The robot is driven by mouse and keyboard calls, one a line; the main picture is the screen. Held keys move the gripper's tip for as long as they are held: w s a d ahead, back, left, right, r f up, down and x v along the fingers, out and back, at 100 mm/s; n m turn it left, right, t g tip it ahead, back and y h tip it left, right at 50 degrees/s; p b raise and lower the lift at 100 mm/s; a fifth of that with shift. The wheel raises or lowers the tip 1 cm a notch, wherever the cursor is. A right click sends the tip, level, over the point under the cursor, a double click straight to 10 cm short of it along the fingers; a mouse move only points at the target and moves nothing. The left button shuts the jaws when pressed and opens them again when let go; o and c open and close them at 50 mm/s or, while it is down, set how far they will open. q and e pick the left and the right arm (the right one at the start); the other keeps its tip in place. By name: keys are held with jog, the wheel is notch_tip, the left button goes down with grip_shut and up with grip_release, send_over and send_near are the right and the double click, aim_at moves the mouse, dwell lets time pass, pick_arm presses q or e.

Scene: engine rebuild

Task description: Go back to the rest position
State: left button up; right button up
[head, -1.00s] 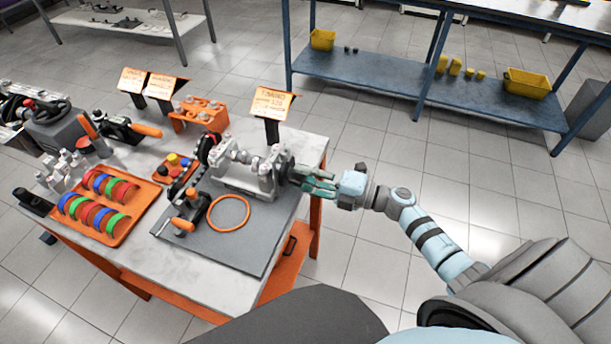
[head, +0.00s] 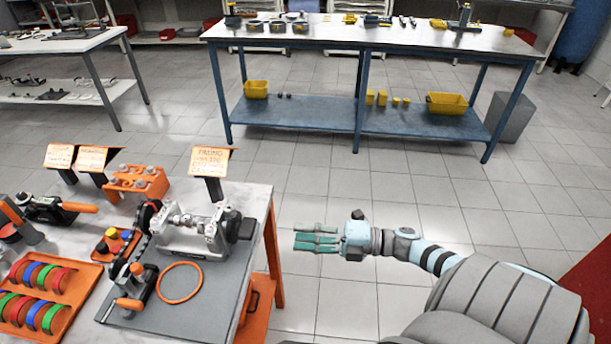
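My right gripper (head: 312,240) shows in the head view, to the right of the near workbench and over the tiled floor. Its teal fingers point left, with gaps between them and nothing held. They are apart from the silver engine part (head: 190,235), which stands on the grey mat (head: 213,283) at the bench's right side. My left gripper and arm are out of view.
The near bench carries an orange ring (head: 180,283), an orange tray (head: 58,277) of coloured rings, and orange signs (head: 210,160). A blue-framed table (head: 350,40) with yellow bins (head: 447,104) stands behind. The floor between is clear.

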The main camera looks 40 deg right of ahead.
dwell(0.4)
jog(key=s+d+f+m+h, duration=0.2)
jog(key=d+f+m+h, duration=1.2)
jog(key=f, duration=0.4)
jog(key=s+d+f+m+g+h, duration=0.1)
jog(key=s+d+f+m+g, duration=0.1)
jog(key=s+f+m+g, duration=0.7)
jog(key=s+a+f+m, duration=0.1)
jog(key=s+a+f, duration=0.5)
jog(key=s+f, duration=0.6)
jog(key=s+a+f+m+g+y, duration=0.1)
jog(key=s+a, duration=0.3)
jog(key=a, duration=0.3)
jog(key=s+a+f+m+g+y, duration=0.1)
jog(key=s+a+f+g, duration=0.1)
jog(key=s+a, duration=0.3)
jog(key=a, duration=0.3)
jog(key=shift+s, duration=0.3)
